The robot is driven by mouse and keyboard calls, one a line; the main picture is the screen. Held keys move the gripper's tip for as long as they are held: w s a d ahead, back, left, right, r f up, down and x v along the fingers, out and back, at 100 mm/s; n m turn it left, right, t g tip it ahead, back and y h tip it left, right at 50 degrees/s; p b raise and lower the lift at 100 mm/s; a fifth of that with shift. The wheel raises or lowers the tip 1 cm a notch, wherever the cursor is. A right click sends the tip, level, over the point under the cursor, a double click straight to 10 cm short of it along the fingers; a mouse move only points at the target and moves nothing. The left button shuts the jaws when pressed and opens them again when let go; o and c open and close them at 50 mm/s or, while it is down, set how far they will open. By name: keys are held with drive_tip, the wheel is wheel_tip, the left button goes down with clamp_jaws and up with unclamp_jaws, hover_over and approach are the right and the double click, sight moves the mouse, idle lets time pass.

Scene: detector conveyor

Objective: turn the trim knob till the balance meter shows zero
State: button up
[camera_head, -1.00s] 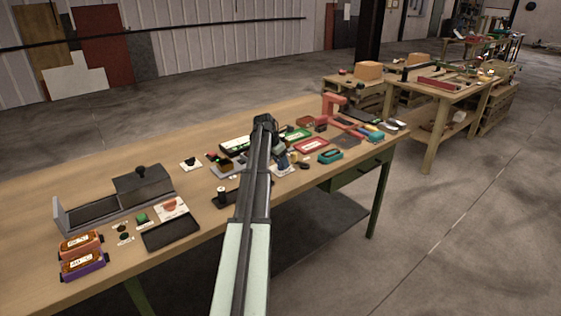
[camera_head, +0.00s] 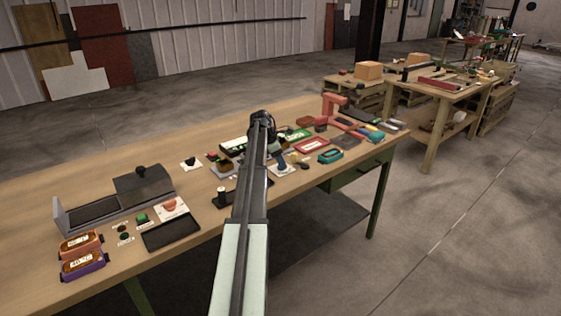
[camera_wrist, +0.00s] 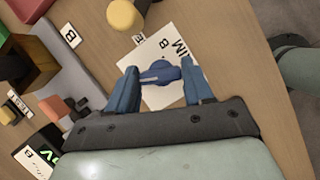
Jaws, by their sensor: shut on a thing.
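The trim knob (camera_wrist: 160,73) is blue with a bar-shaped handle and sits on a white label plate (camera_wrist: 152,97) with partly covered black lettering. My gripper (camera_wrist: 161,80) has one blue finger on each side of the knob and is shut on it. In the head view, my gripper's end (camera_head: 272,140) is over the bench's middle, and the plate (camera_head: 283,171) shows just below it. A black display with green characters (camera_wrist: 42,161) is cut off at the wrist view's lower left. I cannot tell whether it is the balance meter or read it.
A yellow round knob (camera_wrist: 121,14) stands close to the trim plate. Red trays (camera_head: 312,146) and a teal box (camera_head: 330,156) lie to the right on the bench (camera_head: 110,190).

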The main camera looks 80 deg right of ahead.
drive_tip(key=m+y, duration=0.1)
drive_tip(key=m, duration=0.1)
drive_tip(key=m+y, duration=0.1)
drive_tip(key=m, duration=0.2)
drive_tip(key=shift+d+m, duration=0.2)
drive_tip(key=shift+m, duration=0.1)
drive_tip(key=shift+m+t+y, duration=0.3)
drive_tip(key=shift+m+y, duration=0.6)
drive_tip(key=shift+m, duration=1.2)
drive_tip(key=o, duration=1)
drive_tip(key=shift+o, duration=0.2)
drive_tip(key=v, duration=1.2)
